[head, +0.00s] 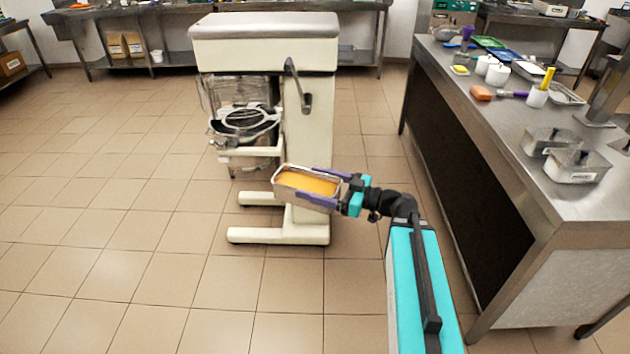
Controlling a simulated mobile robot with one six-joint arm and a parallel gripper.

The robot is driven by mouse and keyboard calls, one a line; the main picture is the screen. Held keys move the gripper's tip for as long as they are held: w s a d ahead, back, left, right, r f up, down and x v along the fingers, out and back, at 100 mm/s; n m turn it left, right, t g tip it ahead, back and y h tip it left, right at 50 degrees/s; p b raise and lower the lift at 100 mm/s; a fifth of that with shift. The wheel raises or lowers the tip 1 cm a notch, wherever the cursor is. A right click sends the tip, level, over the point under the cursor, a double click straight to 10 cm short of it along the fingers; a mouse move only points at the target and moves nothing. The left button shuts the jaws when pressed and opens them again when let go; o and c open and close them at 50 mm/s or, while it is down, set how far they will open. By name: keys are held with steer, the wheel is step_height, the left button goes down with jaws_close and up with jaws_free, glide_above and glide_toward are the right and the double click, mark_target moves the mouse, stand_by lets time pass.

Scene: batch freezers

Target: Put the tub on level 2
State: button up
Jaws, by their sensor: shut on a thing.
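The tub (277,191) is a small metal rectangular container with an orange-yellow filling. My gripper (315,185) has its two purple fingers along the near and far sides of the tub and is shut on it. The tub is held in the air, roughly level, in front of the legs of a cream-coloured mixer. I cannot make out any marked level 2 in this view.
The cream mixer (264,28) with a wire-guarded bowl stands just behind the tub. A steel counter (500,150) on the right carries metal tubs (575,168), white pots and tools. Steel tables line the back wall. Tiled floor (110,210) on the left is clear.

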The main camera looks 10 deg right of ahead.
step_height(320, 180, up, 8)
steer(key=p, duration=0.9)
steer(key=shift+f, duration=0.25)
steer(key=shift+s, duration=0.2)
